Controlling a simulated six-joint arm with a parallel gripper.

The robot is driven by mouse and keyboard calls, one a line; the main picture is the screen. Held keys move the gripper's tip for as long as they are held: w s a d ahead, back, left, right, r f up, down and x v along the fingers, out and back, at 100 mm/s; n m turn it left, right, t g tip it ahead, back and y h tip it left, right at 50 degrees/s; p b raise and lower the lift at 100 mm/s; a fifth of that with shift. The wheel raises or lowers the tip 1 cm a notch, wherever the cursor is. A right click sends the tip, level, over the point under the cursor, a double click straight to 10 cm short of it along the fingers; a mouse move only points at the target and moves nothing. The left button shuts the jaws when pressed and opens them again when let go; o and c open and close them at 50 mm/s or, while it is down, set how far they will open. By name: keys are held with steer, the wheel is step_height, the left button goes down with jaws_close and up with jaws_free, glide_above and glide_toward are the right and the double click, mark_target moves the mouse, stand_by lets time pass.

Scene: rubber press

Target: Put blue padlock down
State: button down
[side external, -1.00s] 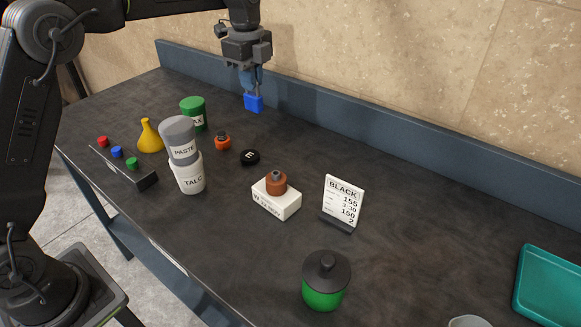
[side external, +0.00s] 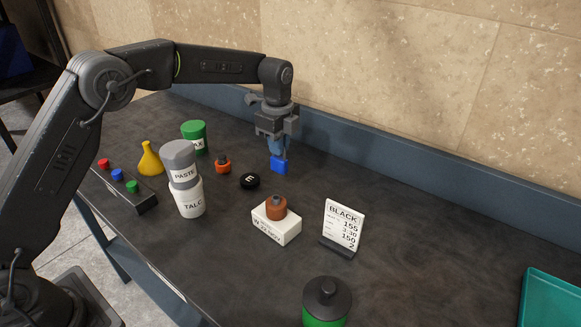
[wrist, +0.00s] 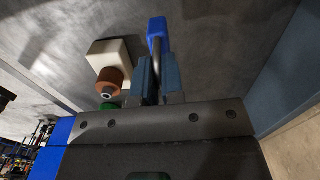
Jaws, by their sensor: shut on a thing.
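The blue padlock (side external: 279,166) hangs from my gripper (side external: 277,148) in the side external view, near the back of the dark bench. Its blue body points down, close to the bench top; I cannot tell whether it touches. In the wrist view, the padlock's blue body (wrist: 157,27) and grey shackle (wrist: 158,48) show beyond my gripper (wrist: 157,66). The fingers are shut on the shackle.
A white block with a brown knob (side external: 276,230) stands in front of my gripper, and a black disc marked E (side external: 249,181) lies to its left. A BLACK card stand (side external: 342,229) is to the right. The bench's back ledge (side external: 350,150) runs behind. Bare bench lies right of the padlock.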

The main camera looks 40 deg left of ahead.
steer(key=shift+w+d+f, duration=0.15)
steer(key=shift+d+f, duration=0.3)
steer(key=shift+f, duration=0.5)
steer(key=shift+w+d+f, duration=0.2)
steer(key=shift+d+f, duration=0.25)
steer(key=shift+f, duration=0.5)
steer(key=shift+w+d+f, duration=0.15)
steer(key=shift+d+f, duration=0.3)
steer(key=shift+f, duration=0.5)
steer(key=c, duration=1.7)
jaws_free()
steer(key=shift+f, duration=0.2)
steer(key=o, duration=0.5)
steer(key=shift+c, duration=0.2)
steer(key=shift+r, duration=0.1)
